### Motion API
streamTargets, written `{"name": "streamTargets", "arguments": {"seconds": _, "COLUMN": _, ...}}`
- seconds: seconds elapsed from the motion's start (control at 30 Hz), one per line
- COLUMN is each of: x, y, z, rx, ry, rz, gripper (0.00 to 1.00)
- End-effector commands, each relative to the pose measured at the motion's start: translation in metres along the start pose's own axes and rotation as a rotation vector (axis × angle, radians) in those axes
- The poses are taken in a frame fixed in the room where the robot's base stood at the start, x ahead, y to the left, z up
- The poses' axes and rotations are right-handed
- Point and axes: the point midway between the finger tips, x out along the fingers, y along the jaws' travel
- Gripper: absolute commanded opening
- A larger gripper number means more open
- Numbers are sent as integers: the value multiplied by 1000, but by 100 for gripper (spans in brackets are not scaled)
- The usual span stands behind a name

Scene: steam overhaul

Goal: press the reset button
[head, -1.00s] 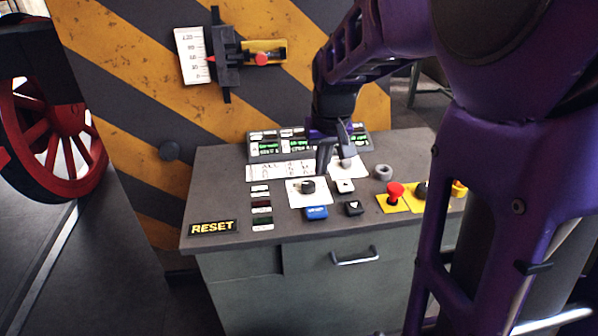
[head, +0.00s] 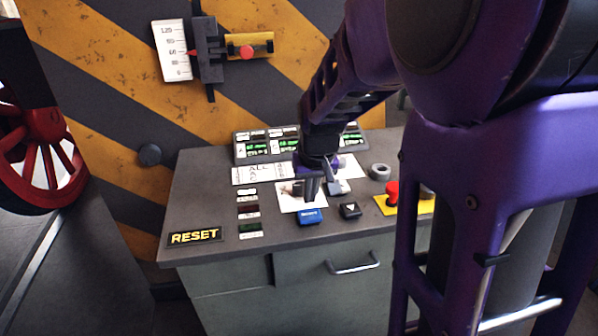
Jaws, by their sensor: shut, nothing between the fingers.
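A black plate with yellow RESET lettering (head: 195,236) lies at the front left corner of the grey console top. A blue button (head: 310,217) with small white lettering, too small to read surely, sits near the front edge, left of a black button with a white triangle (head: 350,210). My gripper (head: 322,190) points down over the console just behind these two buttons. It is shut and empty. It covers part of a white plate (head: 288,202) and the dark knob on it. Whether the fingertips touch the console cannot be told.
The console top (head: 200,190) is bare at its left. Several small dark switches (head: 248,212) stand between the RESET plate and the blue button. A red mushroom button (head: 392,192) and a grey ring (head: 380,172) are at the right. Lit displays (head: 283,145) line the back.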

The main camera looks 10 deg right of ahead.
Motion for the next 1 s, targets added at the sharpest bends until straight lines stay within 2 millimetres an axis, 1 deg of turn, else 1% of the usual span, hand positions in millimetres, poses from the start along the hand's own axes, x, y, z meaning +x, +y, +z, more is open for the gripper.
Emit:
{"name": "streamTargets", "arguments": {"seconds": 0.03, "x": 12, "y": 0, "z": 6, "rx": 0, "ry": -1, "rz": -1, "gripper": 0}}
{"name": "streamTargets", "arguments": {"seconds": 0.2, "x": 24, "y": 0, "z": 14, "rx": 0, "ry": 1, "rz": -1, "gripper": 0}}
{"name": "streamTargets", "arguments": {"seconds": 0.33, "x": 27, "y": 1, "z": 18, "rx": 0, "ry": 1, "rz": -1, "gripper": 0}}
{"name": "streamTargets", "arguments": {"seconds": 0.73, "x": 29, "y": 1, "z": 18, "rx": 0, "ry": 0, "rz": 0, "gripper": 0}}
{"name": "streamTargets", "arguments": {"seconds": 0.93, "x": 49, "y": 1, "z": 25, "rx": 1, "ry": -2, "rz": 0, "gripper": 0}}
{"name": "streamTargets", "arguments": {"seconds": 1.0, "x": 53, "y": 1, "z": 26, "rx": 1, "ry": -2, "rz": 0, "gripper": 0}}
